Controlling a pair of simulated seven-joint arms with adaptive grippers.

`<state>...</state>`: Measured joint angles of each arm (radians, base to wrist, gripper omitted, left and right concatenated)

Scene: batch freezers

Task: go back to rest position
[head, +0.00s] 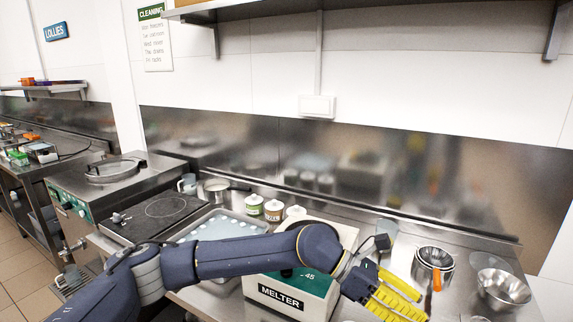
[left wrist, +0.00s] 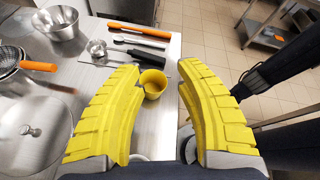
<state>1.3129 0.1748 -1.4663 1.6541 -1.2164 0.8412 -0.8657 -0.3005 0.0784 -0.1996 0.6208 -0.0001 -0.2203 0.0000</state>
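My left arm reaches in from the left across the counter in the head view. Its gripper (head: 396,294) has yellow fingers and hangs over the counter to the right of the melter. In the left wrist view the two fingers of the left gripper (left wrist: 158,70) stand wide apart with nothing held. A small yellow cup (left wrist: 153,84) shows beyond and between the fingertips, apart from them. My right gripper is not seen; a dark arm part crosses the right of the left wrist view.
The melter (head: 290,300) stands beneath my left forearm. Metal bowls (head: 503,288) and a nested sieve (head: 434,262) sit at the right. Orange- and black-handled tools (left wrist: 138,30) lie on the counter (left wrist: 165,130). A tray (head: 215,224) and jars (head: 273,210) stand behind the arm. A shelf (head: 370,6) hangs above.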

